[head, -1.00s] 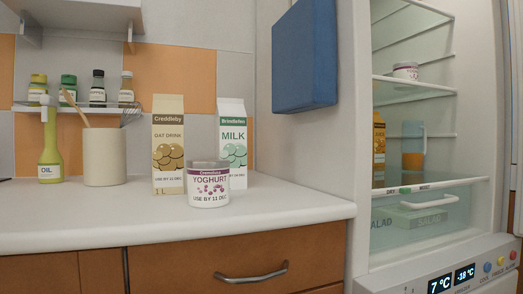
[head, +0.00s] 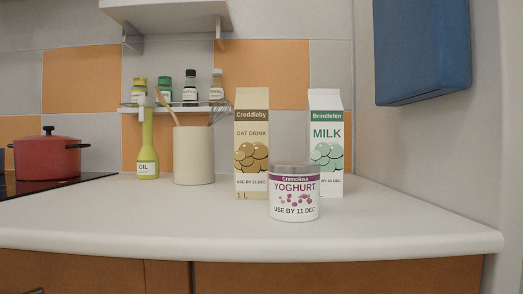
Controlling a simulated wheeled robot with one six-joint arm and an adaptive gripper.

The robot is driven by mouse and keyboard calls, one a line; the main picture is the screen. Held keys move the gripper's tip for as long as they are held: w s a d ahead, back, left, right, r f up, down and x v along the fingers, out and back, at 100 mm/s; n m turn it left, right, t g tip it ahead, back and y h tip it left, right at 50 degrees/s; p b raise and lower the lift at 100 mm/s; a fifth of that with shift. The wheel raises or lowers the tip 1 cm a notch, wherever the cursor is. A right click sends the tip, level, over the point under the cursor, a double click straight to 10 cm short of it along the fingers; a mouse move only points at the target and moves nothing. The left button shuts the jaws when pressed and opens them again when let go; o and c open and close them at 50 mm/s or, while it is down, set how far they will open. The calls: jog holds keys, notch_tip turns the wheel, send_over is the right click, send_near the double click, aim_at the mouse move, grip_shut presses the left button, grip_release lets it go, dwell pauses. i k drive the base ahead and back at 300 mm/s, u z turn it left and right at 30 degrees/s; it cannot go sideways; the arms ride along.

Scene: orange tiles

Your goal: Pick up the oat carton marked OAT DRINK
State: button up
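The oat carton (head: 251,135) is tan with a brown band and reads OAT DRINK. It stands upright on the white counter (head: 120,222) in the head view. A yoghurt tub (head: 294,195) stands in front of it and to the right, overlapping its lower right edge in the picture. A white and green milk carton (head: 327,140) stands to the right, partly behind the tub. My gripper is not in view.
A utensil pot (head: 194,156) and an oil bottle (head: 147,155) stand left of the oat carton. A red pot (head: 48,157) sits on the hob at far left. A blue panel (head: 424,50) hangs at upper right. The front left of the counter is clear.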

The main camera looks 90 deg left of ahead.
aim_at(251, 113)
jog(key=z, duration=0.05)
jog(key=k, duration=1.35)
jog(key=u, duration=1.25)
